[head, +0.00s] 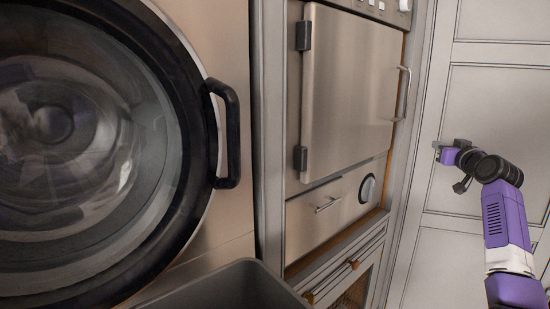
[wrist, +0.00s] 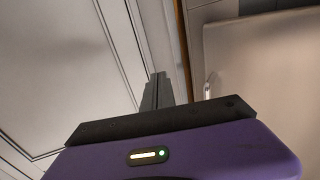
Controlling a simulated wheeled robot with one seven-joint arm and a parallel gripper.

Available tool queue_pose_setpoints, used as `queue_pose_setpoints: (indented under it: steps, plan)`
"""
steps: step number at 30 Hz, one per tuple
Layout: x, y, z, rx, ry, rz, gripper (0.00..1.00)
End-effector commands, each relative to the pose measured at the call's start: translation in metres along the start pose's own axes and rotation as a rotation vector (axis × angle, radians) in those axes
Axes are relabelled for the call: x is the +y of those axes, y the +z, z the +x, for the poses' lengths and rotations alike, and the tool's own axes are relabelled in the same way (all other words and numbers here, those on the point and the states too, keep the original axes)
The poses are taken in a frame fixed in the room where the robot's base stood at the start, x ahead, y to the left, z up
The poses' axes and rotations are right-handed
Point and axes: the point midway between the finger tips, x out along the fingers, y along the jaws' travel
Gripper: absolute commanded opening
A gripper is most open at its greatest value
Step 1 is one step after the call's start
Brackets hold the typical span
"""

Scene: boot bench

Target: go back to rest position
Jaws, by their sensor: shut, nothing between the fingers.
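My gripper (head: 437,147) is at the end of my purple and black arm, at the right of the head view. It is shut and empty, in front of a pale panelled door. In the wrist view its closed fingers (wrist: 156,90) stick up past the dark bar and the purple housing. Nothing touches the fingers in either view.
A round glass-doored washer (head: 228,135) with a black handle fills the left. A steel oven-like door (head: 350,90) sits in the middle, above a drawer (head: 330,215) with a knob. A dark bin (head: 230,285) stands at the bottom. The panelled door (head: 480,110) is at the right.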

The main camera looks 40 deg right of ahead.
Motion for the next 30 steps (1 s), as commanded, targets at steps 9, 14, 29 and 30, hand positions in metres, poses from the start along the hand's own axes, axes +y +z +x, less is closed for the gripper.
queue_pose_setpoints:
  steps: [9, 14, 29, 30]
  plan:
    - [0.012, -0.043, -0.009, 0.125, 0.063, 0.027, 0.00]
    - [0.004, -0.041, -0.035, 0.234, 0.118, 0.038, 0.00]
    - [-0.144, 0.095, -0.131, 0.306, 0.070, 0.099, 0.00]
    - [-0.158, 0.106, -0.143, 0.304, 0.058, 0.102, 0.00]
